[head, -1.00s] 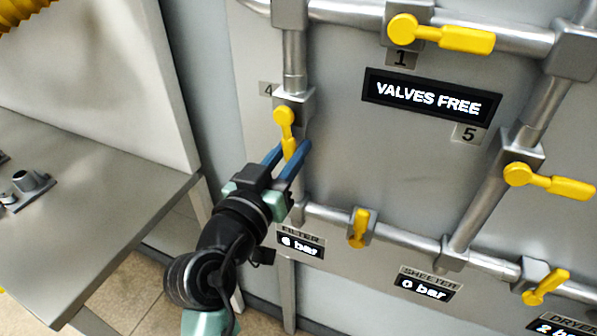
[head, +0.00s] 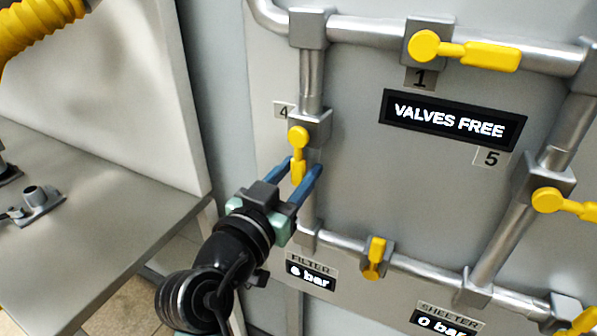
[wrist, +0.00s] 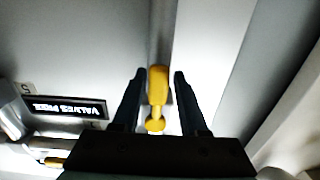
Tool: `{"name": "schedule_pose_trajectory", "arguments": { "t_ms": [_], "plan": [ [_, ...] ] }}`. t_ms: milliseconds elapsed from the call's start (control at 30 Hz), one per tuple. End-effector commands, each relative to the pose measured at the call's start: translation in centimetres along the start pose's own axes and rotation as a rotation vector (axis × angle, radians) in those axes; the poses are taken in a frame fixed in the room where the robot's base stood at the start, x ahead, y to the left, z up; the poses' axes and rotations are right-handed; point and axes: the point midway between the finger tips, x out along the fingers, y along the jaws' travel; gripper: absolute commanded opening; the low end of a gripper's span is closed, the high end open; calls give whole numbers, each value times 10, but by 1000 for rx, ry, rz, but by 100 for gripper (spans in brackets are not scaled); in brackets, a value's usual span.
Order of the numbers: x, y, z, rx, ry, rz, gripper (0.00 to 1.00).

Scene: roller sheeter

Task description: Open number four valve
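The number four valve has a yellow handle (head: 298,166) that hangs straight down from its round hub on a grey pipe block, beside the plate marked 4 (head: 284,111). My gripper (head: 304,165) reaches up from below, with one blue finger on each side of this handle. In the wrist view the yellow handle (wrist: 157,85) stands between the two dark fingers, with a visible gap on each side. My gripper (wrist: 157,78) is open there and does not appear to touch the handle.
Valve 1 (head: 465,52) has a sideways yellow handle. A right-hand valve (head: 565,204) and a lower valve (head: 375,257) are near. The display (head: 453,120) reads VALVES FREE; the filter display (head: 310,276) reads 6 bar. A grey table (head: 95,225) stands at left.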

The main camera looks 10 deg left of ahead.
Motion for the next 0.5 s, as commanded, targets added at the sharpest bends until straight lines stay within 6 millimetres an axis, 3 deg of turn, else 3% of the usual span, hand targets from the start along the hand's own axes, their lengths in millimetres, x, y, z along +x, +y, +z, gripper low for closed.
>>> {"name": "schedule_pose_trajectory", "arguments": {
  "t_ms": [67,367,500],
  "plan": [
    [0,0,0,-1,1,1,59],
    [-1,1,0,-4,1,2,59],
    [-13,0,1,-4,0,0,59]
  ]
}}
